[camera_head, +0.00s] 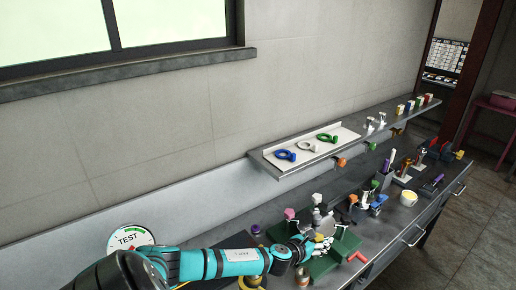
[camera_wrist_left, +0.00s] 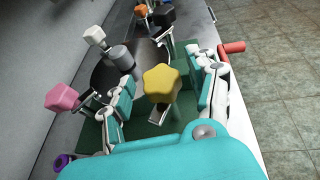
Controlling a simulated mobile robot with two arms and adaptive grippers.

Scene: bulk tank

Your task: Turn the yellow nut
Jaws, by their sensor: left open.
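The yellow nut (camera_wrist_left: 160,84) is a lobed, star-shaped knob in the middle of the left wrist view, above a green fixture (camera_wrist_left: 92,134). My left gripper (camera_wrist_left: 166,74) is open, with one finger on the left of the nut and one on the right. Gaps show between the nut and both fingers, so it is not gripped. In the head view, my left gripper (camera_head: 306,246) reaches over the bench at the green fixture (camera_head: 342,248). I cannot make out the yellow nut there. My right gripper is not in view.
Beside the nut stand a pink knob (camera_wrist_left: 62,97), a white knob (camera_wrist_left: 94,35) and a black knob (camera_wrist_left: 163,15). A red handle (camera_wrist_left: 232,48) sticks out past the right finger. A wall shelf (camera_head: 270,171) runs above the bench. A yellow-topped cup (camera_head: 408,198) stands farther right.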

